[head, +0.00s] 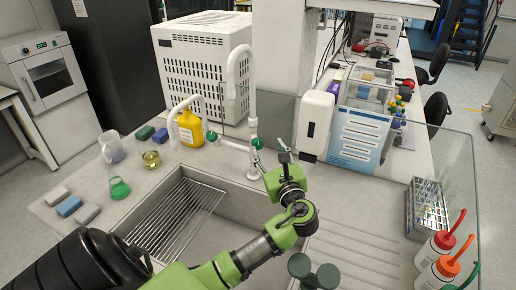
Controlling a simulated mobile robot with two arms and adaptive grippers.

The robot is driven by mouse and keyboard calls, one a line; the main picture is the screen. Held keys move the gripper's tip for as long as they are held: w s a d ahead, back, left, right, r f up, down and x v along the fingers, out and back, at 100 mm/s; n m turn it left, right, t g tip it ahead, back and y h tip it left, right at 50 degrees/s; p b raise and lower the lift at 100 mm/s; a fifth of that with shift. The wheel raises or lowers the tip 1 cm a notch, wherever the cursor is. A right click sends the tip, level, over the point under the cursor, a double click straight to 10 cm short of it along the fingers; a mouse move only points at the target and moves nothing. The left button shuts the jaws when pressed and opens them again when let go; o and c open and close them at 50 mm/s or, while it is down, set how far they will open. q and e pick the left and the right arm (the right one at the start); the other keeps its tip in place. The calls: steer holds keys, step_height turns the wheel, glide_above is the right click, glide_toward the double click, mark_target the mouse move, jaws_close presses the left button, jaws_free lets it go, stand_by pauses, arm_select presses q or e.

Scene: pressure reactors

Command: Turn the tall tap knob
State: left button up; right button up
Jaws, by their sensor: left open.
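The tall white tap (239,75) stands at the back edge of the sink, with its spout curved over at the top. Green knobs show low on the taps: one green knob (257,143) is at the base of the tall tap, and another (211,136) is to its left by the shorter white tap (185,103). My left gripper (284,149) is open just right of the tall tap's knob, apparently apart from it; the depth gap is hard to judge. My right gripper is not in view.
The steel sink (245,208) with a wire rack (177,217) lies in front. A yellow bottle (190,129) and a green-liquid flask (119,187) stand left. A white dispenser (314,124) is close behind my gripper. A test-tube rack (427,209) and wash bottles (436,248) are right.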

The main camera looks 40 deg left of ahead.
arm_select(q)
steer(key=b, duration=0.7)
glide_toward(258, 146)
steer(key=p+x, duration=0.2)
steer(key=x, duration=0.9)
steer(key=shift+p, duration=0.4)
steer(key=c, duration=1.1)
